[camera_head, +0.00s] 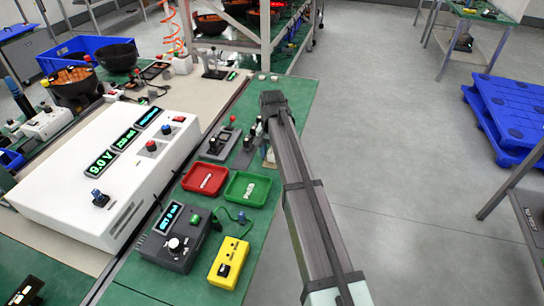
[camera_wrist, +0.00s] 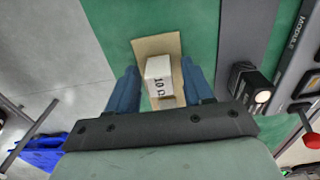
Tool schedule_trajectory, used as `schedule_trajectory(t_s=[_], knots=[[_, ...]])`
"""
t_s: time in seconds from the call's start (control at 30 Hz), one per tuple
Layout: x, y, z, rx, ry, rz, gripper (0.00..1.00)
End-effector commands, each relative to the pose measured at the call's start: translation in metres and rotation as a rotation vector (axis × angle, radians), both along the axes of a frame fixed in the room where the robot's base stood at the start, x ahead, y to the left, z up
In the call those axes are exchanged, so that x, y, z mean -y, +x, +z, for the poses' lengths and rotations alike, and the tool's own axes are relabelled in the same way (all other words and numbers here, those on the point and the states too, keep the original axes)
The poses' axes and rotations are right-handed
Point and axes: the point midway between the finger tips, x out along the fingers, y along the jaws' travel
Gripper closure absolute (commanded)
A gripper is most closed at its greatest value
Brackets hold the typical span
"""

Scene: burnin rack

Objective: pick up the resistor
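The resistor (camera_wrist: 159,78) is a white block marked "10 Ω". In the wrist view it sits on a tan pad (camera_wrist: 148,45) on the green bench mat. My gripper (camera_wrist: 160,88) has its two blue fingers on either side of the block, with a narrow gap showing at each side. It is open. In the head view my arm covers most of this spot, and I cannot make out the resistor there.
A black module (camera_wrist: 250,85) stands right of the fingers in the wrist view. In the head view, red (camera_head: 204,180) and green (camera_head: 248,189) trays, a dark meter box (camera_head: 178,243) and a yellow box (camera_head: 229,263) stand nearby. The bench's right edge is close; grey floor lies beyond.

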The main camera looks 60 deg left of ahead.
Motion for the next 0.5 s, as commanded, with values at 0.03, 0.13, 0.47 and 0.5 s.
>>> schedule_trajectory(t_s=[0.03, 0.13, 0.47, 0.5], knots=[[0.0, 0.0, 0.0001, 0.0, 0.0, 0.0, 0.54], [0.0, 0.0, 0.0002, 0.0, 0.0, 0.0, 0.64], [0.0, 0.0, 0.0003, 0.0, 0.0, 0.0, 0.95], [-0.0001, 0.0001, 0.0003, 0.0, 0.0, 0.0, 0.98]])
